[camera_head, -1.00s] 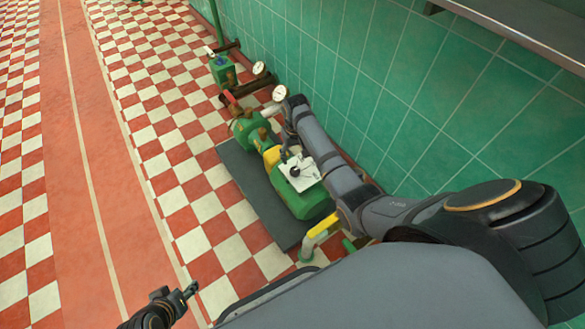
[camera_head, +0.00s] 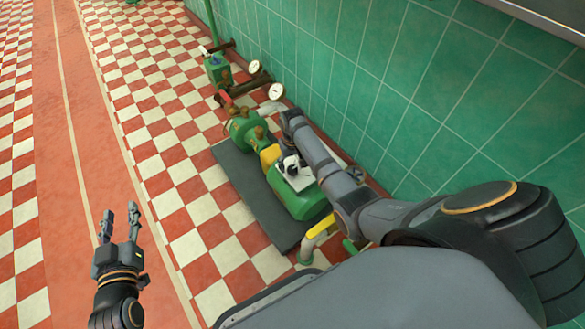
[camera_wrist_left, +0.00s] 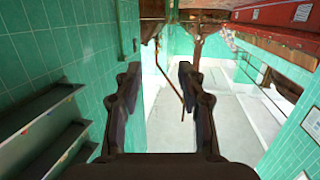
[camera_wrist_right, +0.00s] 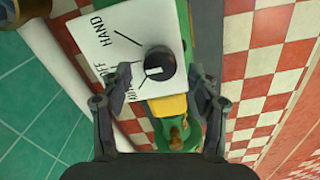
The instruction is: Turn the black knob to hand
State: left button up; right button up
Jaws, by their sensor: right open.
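The black knob (camera_head: 291,165) sits on a white panel (camera_head: 303,182) on top of the green pump (camera_head: 300,203). In the right wrist view the knob (camera_wrist_right: 160,62) has a white mark pointing left, roughly toward the OFF lettering; HAND is printed further up the panel (camera_wrist_right: 95,45). My right gripper (camera_wrist_right: 162,82) is open, its fingertips either side of the knob with gaps; I cannot tell the depth. In the head view the arm largely hides this gripper. My left gripper (camera_head: 120,220) is open and empty above the floor, away from the pump; its fingers show apart (camera_wrist_left: 157,75).
The pump stands on a dark grey plinth (camera_head: 250,200) by the green tiled wall (camera_head: 340,75). Dial gauges (camera_head: 276,91) and pipes stand further back. The checkered floor (camera_head: 175,165) at left is free.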

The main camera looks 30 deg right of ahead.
pick_arm(q)
notch_tip(320, 180, up, 10)
jog(key=w+t+b, duration=0.1)
jog(key=t, duration=0.3)
jog(key=shift+r+t, duration=0.2)
jog(key=shift+t, duration=0.2)
pick_arm(e)
notch_tip(320, 180, down, 2)
jog(key=c, duration=1.2)
